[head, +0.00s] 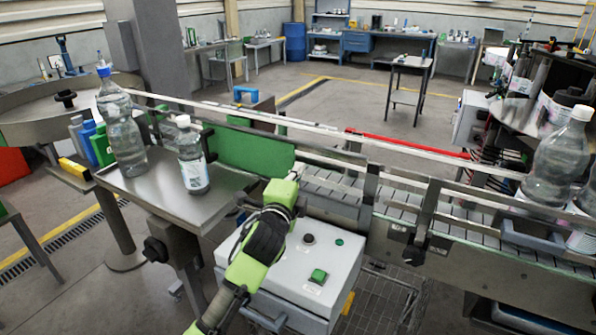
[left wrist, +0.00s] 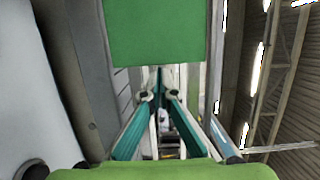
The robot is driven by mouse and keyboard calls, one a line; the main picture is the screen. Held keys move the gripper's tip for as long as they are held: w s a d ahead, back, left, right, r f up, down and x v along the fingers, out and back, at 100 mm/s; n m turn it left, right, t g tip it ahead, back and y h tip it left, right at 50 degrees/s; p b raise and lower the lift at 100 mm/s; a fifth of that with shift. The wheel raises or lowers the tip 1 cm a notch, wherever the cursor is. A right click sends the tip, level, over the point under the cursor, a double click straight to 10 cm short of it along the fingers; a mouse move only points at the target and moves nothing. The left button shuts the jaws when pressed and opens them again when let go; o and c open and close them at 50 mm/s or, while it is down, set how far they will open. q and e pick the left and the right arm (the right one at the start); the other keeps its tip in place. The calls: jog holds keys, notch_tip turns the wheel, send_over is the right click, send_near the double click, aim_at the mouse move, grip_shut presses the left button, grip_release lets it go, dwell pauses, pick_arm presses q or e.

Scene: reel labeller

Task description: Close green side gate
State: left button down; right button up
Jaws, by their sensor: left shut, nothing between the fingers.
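The green side gate (head: 248,150) is an upright green panel beside the start of the conveyor, behind the small steel table. It also fills the top middle of the left wrist view (left wrist: 153,32). My left gripper (head: 282,190) is just in front of the panel's lower right end in the head view. Its fingers meet in the left wrist view (left wrist: 160,92), shut and empty, below the panel in the picture. I cannot tell whether they touch it. My green wrist hides part of the view in front of the gate. My right gripper is not in view.
A large clear bottle (head: 122,135) and a smaller labelled bottle (head: 192,160) stand on the steel table (head: 165,200). The conveyor (head: 335,185) runs right with metal rails. A white control box (head: 300,265) with buttons is below my wrist. Another bottle (head: 560,150) stands at right.

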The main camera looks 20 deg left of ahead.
aim_at(256, 154)
pick_arm(q)
jog(key=a, duration=0.4)
jog(key=a+p, duration=0.1)
jog(key=a, duration=0.4)
jog(key=w+a+p, duration=0.1)
jog(key=a, duration=0.3)
jog(key=shift+a+r, duration=0.1)
jog(key=shift+a, duration=0.2)
jog(key=shift+d+r, duration=0.1)
jog(key=shift+d, duration=0.05)
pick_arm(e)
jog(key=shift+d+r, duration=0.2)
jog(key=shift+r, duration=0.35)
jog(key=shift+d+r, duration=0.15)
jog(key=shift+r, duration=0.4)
